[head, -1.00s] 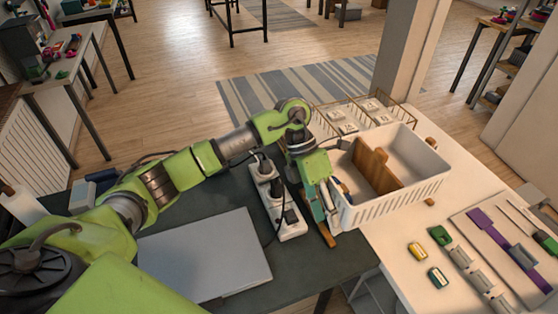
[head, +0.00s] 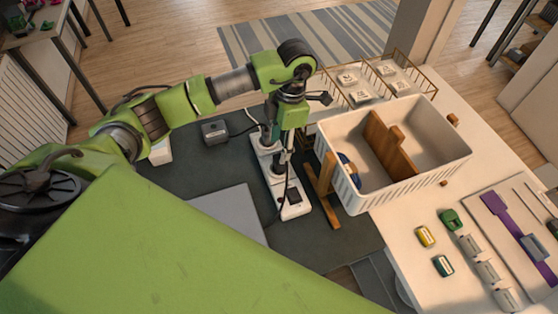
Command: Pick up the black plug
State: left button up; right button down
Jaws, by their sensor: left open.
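A white power strip (head: 291,211) lies on the dark mat, with black plugs along it. A black plug (head: 293,196) sits near its front end, with a dark cord beside it. My left gripper (head: 283,164) points down over the middle of the strip, behind that plug. It is open; whether its fingers touch a plug there is hidden. Another dark plug (head: 266,142) shows at the strip's back end, partly behind the gripper. My right gripper is not in view.
A white bin (head: 352,196) with a wooden divider stands close to the strip's right, with a wooden piece (head: 322,185) between them. A dark box (head: 215,132) lies left of the strip. A grey laptop (head: 232,212) lies front left, partly covered by my green arm.

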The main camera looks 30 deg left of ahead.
aim_at(279, 157)
pick_arm(q)
jog(key=shift+s+d+f+p, duration=0.1)
jog(key=shift+s+f+p, duration=0.1)
jog(key=shift+f+p, duration=0.35)
jog(key=f, duration=0.1)
jog(key=f+p, duration=0.1)
jog(key=f, duration=0.1)
jog(key=shift+s+f, duration=0.25)
jog(key=shift+s, duration=0.1)
jog(key=shift+f, duration=0.4)
grip_shut()
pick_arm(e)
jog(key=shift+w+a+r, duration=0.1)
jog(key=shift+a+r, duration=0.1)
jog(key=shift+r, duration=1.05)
